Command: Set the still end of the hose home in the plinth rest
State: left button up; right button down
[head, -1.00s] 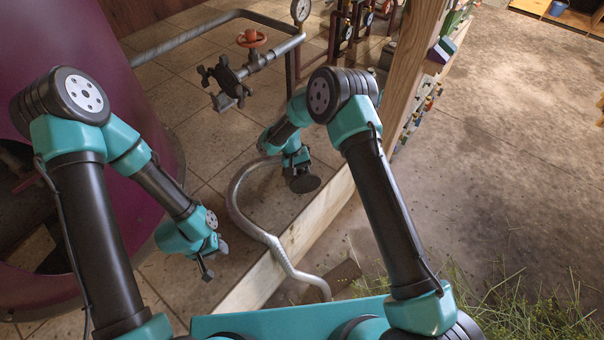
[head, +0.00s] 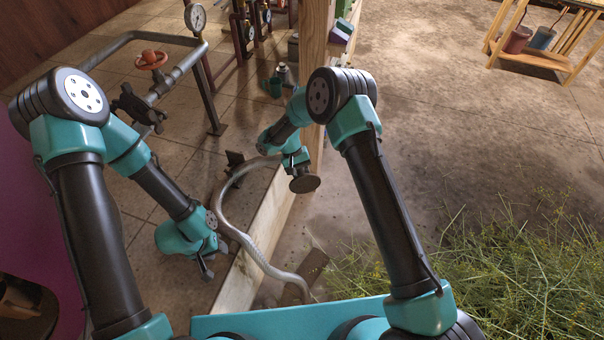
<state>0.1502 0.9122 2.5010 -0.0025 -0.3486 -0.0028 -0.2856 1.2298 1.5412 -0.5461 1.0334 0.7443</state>
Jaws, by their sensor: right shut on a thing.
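The grey hose (head: 235,237) curves across the tiled plinth (head: 160,218) and over its pale edge to the ground by my body. One hose end reaches my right gripper (head: 281,159), which is shut on it above the plinth's edge; its fingertips are largely hidden by the wrist. A small black bracket (head: 235,160), possibly the plinth rest, stands on the tiles left of that gripper, apart from it. My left gripper (head: 211,262) hangs empty over the tiles beside the hose's middle, its fingers apart.
A pipe with a black fitting (head: 138,106), an orange handwheel (head: 149,60) and a gauge (head: 195,17) stands at upper left. A wooden post (head: 315,45) rises behind my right arm. Cut herbs (head: 510,265) lie at right. Open floor (head: 430,100) lies beyond.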

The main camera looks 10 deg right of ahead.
jog(key=shift+r, duration=0.1)
dwell(0.3)
jog(key=shift+w+a+n, duration=0.3)
jog(key=shift+a+n, duration=0.15)
jog(key=shift+n, duration=0.15)
jog(key=w+a+r+n+t+y, duration=0.1)
jog(key=w+a+n+t, duration=0.1)
jog(key=a+n, duration=0.6)
jog(key=w+a+r+n+t+y, duration=0.1)
jog(key=w+a+r+n+t, duration=0.1)
jog(key=a+n, duration=0.7)
jog(key=w+a+r+n+t+y, duration=0.2)
jog(key=w+a+n+t, duration=0.2)
jog(key=a+n, duration=0.5)
jog(key=shift+w+a+n+t, duration=0.2)
jog(key=shift+n+t, duration=0.6)
jog(key=shift+n, duration=0.5)
jog(key=shift+r, duration=0.1)
jog(key=shift+f, duration=0.2)
